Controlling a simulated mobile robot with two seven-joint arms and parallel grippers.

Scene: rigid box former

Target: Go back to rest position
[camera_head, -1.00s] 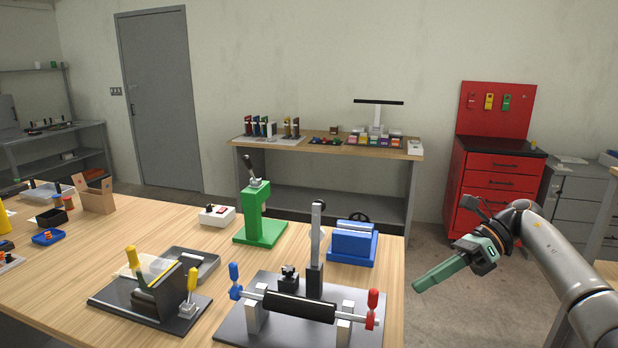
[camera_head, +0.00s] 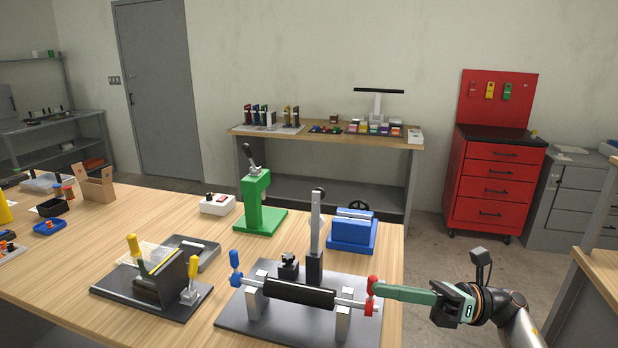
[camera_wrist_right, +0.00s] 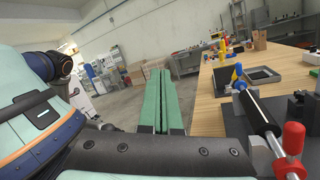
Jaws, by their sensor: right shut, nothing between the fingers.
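My right gripper (camera_head: 376,287) has long green fingers, pressed together and empty. In the head view it comes in from the right, roughly level, with its tips overlapping the red handle (camera_head: 372,296) of the roller fixture. In the right wrist view the shut fingers (camera_wrist_right: 158,72) point past the table's side over the floor. The red handle (camera_wrist_right: 293,138) shows there to the right of the fingers, apart from them. My left gripper is in no view.
The roller fixture (camera_head: 235,325), with its dark roller and upright lever, stands at the wooden table's (camera_head: 110,215) near right corner. A blue block fixture (camera_head: 352,234) and a green press (camera_head: 262,218) stand behind it. Floor right of the table is clear before the red cabinet (camera_head: 492,185).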

